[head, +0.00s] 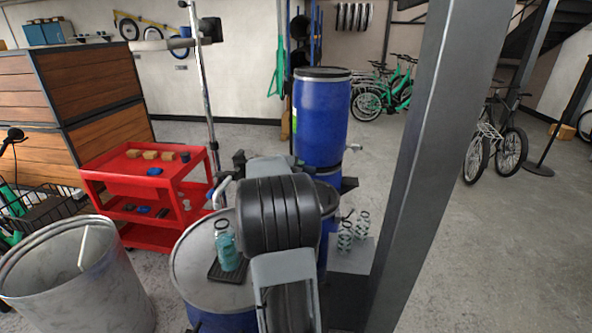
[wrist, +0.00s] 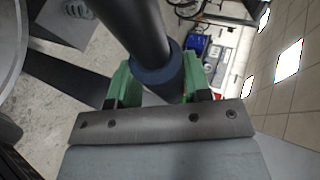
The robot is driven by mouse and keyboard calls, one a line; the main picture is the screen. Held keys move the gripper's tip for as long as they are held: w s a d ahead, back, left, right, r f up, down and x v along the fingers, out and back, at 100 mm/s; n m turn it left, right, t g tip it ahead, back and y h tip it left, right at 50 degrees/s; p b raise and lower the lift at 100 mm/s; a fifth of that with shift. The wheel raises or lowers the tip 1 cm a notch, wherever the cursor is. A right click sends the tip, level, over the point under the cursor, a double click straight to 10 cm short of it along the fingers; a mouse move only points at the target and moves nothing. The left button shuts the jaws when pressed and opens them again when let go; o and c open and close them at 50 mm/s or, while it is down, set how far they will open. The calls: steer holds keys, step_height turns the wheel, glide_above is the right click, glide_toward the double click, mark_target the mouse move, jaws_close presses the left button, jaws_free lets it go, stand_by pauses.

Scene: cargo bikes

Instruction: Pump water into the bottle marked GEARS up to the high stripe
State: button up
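A teal bottle (head: 226,250) with a dark loop on its cap stands upright on a black drip tray (head: 216,271) on top of a drum (head: 186,268). A grey bent spout (head: 222,188) is above and behind it. Any lettering, stripes and water level are too small to read. In the wrist view, my gripper (wrist: 160,82) has its green fingers on both sides of a dark round handle (wrist: 150,35) with a blue collar, and appears shut on it. In the head view, my arm hides the gripper and most of the pump.
Two patterned bottles (head: 346,234) stand on a grey stand (head: 352,260) at the right, beside a grey steel post (head: 425,150). A blue barrel (head: 321,115) rises behind my arm. A red cart (head: 140,184) and an open metal bin (head: 75,290) are at the left.

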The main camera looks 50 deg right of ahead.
steer(key=shift+o, duration=0.8)
steer(key=shift+r, duration=0.1)
steer(key=shift+a+r, duration=0.15)
steer(key=v, duration=1.3)
steer(key=shift+a+b, duration=0.25)
steer(key=shift+b, duration=0.05)
step_height(320, 180, down, 7)
steer(key=a+h+b, duration=0.1)
steer(key=h+b, duration=0.1)
steer(key=b, duration=0.6)
steer(key=d+h, duration=0.1)
steer(key=d, duration=0.3)
steer(key=w+d+r+m+h+p, duration=0.1)
steer(key=d, duration=0.4)
steer(key=d+t, duration=0.1)
steer(key=d, duration=0.3)
steer(key=shift+w+d+r+m+h, duration=0.15)
steer(key=shift+w+r+m+h, duration=0.15)
steer(key=shift+h, duration=0.1)
